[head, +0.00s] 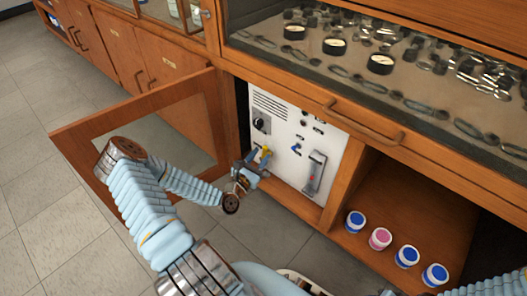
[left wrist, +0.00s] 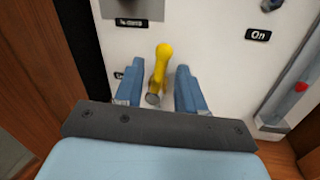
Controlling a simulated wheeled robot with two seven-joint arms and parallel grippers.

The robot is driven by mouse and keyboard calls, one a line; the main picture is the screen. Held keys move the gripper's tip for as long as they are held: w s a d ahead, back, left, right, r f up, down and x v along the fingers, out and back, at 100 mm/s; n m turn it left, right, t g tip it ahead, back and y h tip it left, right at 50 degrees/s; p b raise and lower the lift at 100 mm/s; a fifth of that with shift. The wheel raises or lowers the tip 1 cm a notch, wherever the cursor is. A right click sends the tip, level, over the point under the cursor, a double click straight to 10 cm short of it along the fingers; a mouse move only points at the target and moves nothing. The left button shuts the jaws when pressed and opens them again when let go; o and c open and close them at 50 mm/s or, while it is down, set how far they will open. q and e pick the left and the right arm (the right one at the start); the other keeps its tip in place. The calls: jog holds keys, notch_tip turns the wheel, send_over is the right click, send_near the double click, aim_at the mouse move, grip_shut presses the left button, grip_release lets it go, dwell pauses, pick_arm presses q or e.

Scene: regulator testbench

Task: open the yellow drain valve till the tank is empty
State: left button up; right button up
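The yellow drain valve (left wrist: 161,66) sits low on the white regulator panel (head: 285,125). In the left wrist view its handle points up the picture and lies between my two fingers, with a gap on each side. In the head view the yellow valve (head: 265,153) shows just above my left gripper (head: 247,172). My left gripper (left wrist: 157,90) is open around the valve handle. A clear tube with a red mark (left wrist: 301,87), perhaps the tank gauge, is at the right of the panel; it also shows in the head view (head: 313,173). My right gripper is not in view.
The open wooden door (head: 75,135) stands left of my arm. The cabinet's side frame (head: 343,185) borders the panel at the right. Several lidded jars (head: 380,238) stand in the compartment at the right. A glass display case (head: 390,60) is above.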

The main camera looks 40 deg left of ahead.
pick_arm(q)
jog(key=s+d, duration=0.1)
jog(key=s, duration=0.9)
jog(key=shift+s+f+p, duration=0.2)
jog(key=shift+p, duration=0.15)
jog(key=shift+d, duration=0.1)
jog(key=d+f+m+g+h, duration=0.4)
jog(key=d+f+m+g, duration=0.1)
jog(key=d+m, duration=0.5)
jog(key=d+f+m+g+h, duration=0.4)
jog(key=d+f+m+g, duration=0.15)
jog(key=d+m, duration=0.5)
jog(key=s+d+m+g+y, duration=0.2)
jog(key=s+d+m+g, duration=0.45)
jog(key=m, duration=0.55)
notch_tip(320, 180, up, 14)
jog(key=m+p, duration=0.1)
jog(key=p, duration=1.2)
jog(key=shift+s+d+f, duration=0.15)
jog(key=shift+s+d, duration=0.1)
jog(key=shift+s, duration=0.1)
